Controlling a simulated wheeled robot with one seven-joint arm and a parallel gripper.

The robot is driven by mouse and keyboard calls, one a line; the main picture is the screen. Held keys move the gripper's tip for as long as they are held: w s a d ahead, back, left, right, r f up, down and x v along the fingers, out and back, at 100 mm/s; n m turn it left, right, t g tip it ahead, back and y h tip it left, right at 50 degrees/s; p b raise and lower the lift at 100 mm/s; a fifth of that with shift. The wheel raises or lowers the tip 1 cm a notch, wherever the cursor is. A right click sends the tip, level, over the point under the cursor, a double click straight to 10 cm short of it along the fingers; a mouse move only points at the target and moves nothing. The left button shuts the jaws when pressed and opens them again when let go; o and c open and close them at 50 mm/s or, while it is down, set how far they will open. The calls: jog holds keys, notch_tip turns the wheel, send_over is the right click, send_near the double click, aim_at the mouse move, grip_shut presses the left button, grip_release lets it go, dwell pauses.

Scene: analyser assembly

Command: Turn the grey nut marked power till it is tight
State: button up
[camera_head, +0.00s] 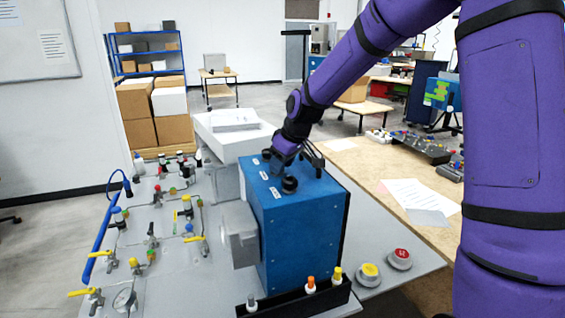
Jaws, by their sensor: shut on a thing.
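The blue analyser box (300,228) stands on the grey bench panel. Its top bears a row of small white labels (264,176), too small to read. A dark round fitting (289,184) stands on the top beside the nearest label, and another (266,154) shows at the far end of the row. My gripper (278,170) reaches down onto the box top between these two, by the middle label. It is shut on the grey nut there, which the gripper and wrist mostly hide. I cannot see how far down the nut sits.
A black rack (295,300) with coloured-capped bottles stands before the box. Yellow (368,274) and red (399,258) buttons lie to its right. Valves and pipes crowd the panel (170,275) to the left. A white box (225,140) with papers stands behind.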

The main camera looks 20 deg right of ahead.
jog(key=m+h, duration=0.1)
jog(key=m, duration=0.1)
jog(key=a+m, duration=0.1)
jog(key=m, duration=0.2)
jog(key=shift+s+r+t+h, duration=0.1)
jog(key=shift+t+h, duration=0.3)
jog(key=m, duration=0.1)
jog(key=m+h, duration=0.1)
jog(key=m, duration=0.1)
jog(key=m+h, duration=0.1)
jog(key=m, duration=0.1)
jog(key=shift+a, duration=0.3)
jog(key=m, duration=0.1)
jog(key=m+h, duration=0.1)
jog(key=m, duration=0.2)
jog(key=shift+w+a+g+h, duration=0.2)
jog(key=shift+w+g+h, duration=0.1)
jog(key=shift+g, duration=0.1)
jog(key=shift+w+a+m+g+h, duration=0.1)
jog(key=shift+m+g+h, duration=0.25)
jog(key=shift+m, duration=0.85)
jog(key=shift+w+a+m+g+h, duration=0.1)
jog(key=shift+m+g+h, duration=0.2)
jog(key=shift+m, duration=0.9)
jog(key=o, duration=0.9)
jog(key=shift+s, duration=0.1)
jog(key=shift+o, duration=0.2)
